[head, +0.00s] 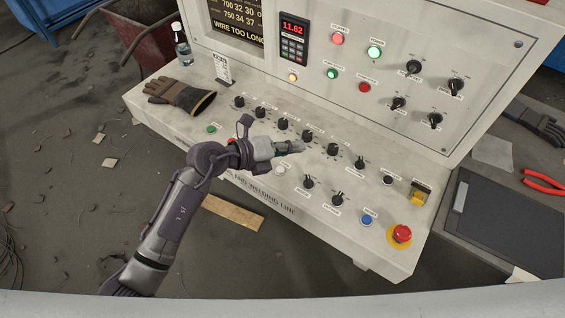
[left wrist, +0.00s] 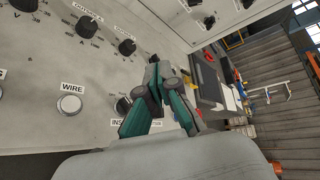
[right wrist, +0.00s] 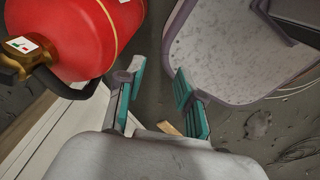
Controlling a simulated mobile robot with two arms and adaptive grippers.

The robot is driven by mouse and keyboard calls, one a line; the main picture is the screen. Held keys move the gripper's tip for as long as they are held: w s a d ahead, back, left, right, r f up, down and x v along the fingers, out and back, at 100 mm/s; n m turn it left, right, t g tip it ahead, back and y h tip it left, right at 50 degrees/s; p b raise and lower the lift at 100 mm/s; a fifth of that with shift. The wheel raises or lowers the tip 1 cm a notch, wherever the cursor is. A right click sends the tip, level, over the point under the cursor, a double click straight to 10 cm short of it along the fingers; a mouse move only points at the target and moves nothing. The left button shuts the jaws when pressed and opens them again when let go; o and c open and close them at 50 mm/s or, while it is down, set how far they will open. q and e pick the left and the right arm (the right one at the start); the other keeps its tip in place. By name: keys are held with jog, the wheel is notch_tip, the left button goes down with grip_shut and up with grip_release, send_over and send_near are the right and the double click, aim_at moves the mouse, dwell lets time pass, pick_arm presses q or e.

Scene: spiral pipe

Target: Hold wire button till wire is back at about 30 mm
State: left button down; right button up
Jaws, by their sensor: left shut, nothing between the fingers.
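The wire button (left wrist: 69,105) is a round, pale button labelled WIRE on the sloping panel, left of my left gripper (left wrist: 160,82) in the left wrist view. In the head view, a pale round button (head: 279,169) sits just below my left gripper (head: 298,147). My left gripper is shut and empty, over the panel among black knobs, apart from the wire button. A red display (head: 292,27) reads 11.62. My right gripper (right wrist: 160,78) is open and empty, away from the panel.
A blue button (head: 367,219) and a red emergency stop (head: 401,234) are at the panel's lower right. A glove (head: 181,95) and bottle (head: 182,44) are at upper left. A red cylinder (right wrist: 75,35) is close to my right gripper. Several black knobs crowd the panel.

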aim_at(278, 169)
pick_arm(q)
jog(key=w+a+m+y, duration=0.1)
jog(key=a+y, duration=0.1)
jog(key=w+a+m+y, duration=0.1)
jog(key=a+y, duration=0.1)
jog(key=y, duration=0.1)
jog(key=shift+w+f, duration=0.15)
jog(key=shift+w, duration=0.05)
pick_arm(e)
jog(key=shift+w+d+r, duration=0.3)
jog(key=shift+w+r, duration=0.05)
jog(key=shift+w, duration=0.05)
pick_arm(q)
jog(key=shift+f, duration=0.1)
pick_arm(e)
jog(key=shift+f, duration=0.1)
